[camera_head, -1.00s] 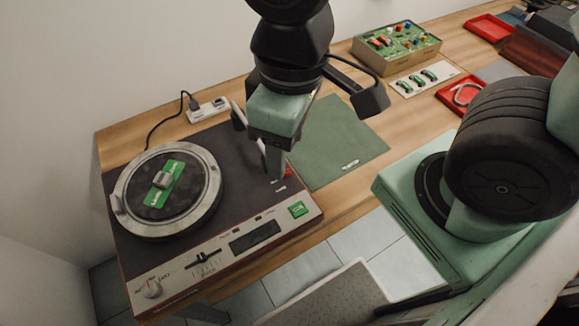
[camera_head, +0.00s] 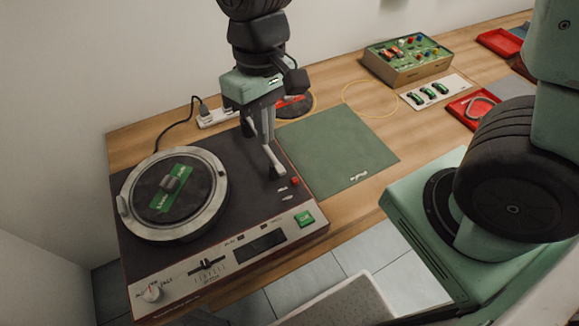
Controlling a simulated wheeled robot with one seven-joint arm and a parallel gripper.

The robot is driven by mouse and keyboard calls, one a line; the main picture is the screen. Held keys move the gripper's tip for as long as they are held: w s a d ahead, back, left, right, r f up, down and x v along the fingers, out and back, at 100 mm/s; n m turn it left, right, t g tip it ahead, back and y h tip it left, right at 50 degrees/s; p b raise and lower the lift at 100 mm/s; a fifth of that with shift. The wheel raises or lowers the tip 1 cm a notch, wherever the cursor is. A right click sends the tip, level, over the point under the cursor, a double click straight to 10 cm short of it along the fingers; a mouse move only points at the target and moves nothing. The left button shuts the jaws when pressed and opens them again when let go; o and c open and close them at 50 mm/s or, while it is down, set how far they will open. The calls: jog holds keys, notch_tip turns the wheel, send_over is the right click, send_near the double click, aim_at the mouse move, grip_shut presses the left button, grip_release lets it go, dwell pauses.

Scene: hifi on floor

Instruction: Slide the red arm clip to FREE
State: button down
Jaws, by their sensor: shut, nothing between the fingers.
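The turntable (camera_head: 240,205) stands on the bench at the left, with its platter (camera_head: 150,222) and tonearm (camera_head: 275,160) in view. The small red arm clip (camera_head: 295,181) sits near the deck's right edge, just right of the tonearm's near end. Two small white labels (camera_head: 284,190) lie beside it, too small to read. My gripper (camera_head: 258,136) is shut and empty, pointing down over the back right of the deck. It is behind and left of the clip, apart from it. The fingers hide the tonearm's far end.
A green mat (camera_head: 335,150) lies right of the turntable. Behind it are a dark disc with red (camera_head: 294,104), a yellow cable loop (camera_head: 372,112) and a component box (camera_head: 410,62). A red tray (camera_head: 470,105) is farther right. A power strip (camera_head: 215,115) sits behind the turntable.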

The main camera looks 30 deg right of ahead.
jog(key=w+d+f+m+g+h, duration=0.1)
jog(key=w+d+f+m, duration=0.3)
jog(key=w+f, duration=0.6)
jog(key=shift+d+b, duration=0.35)
jog(key=shift+d, duration=0.85)
jog(key=shift+w+f, duration=0.1)
jog(key=p, duration=0.2)
send_near(290, 176)
jog(key=f, duration=0.1)
jog(key=w+f, duration=0.1)
jog(key=f, duration=0.1)
jog(key=w+f, duration=0.1)
jog(key=f, duration=0.1)
jog(key=s, duration=0.1)
jog(key=s+p, duration=0.1)
jog(key=s, duration=0.1)
jog(key=shift+f, duration=0.3)
jog(key=shift+s+f, duration=0.15)
jog(key=shift+s, duration=0.45)
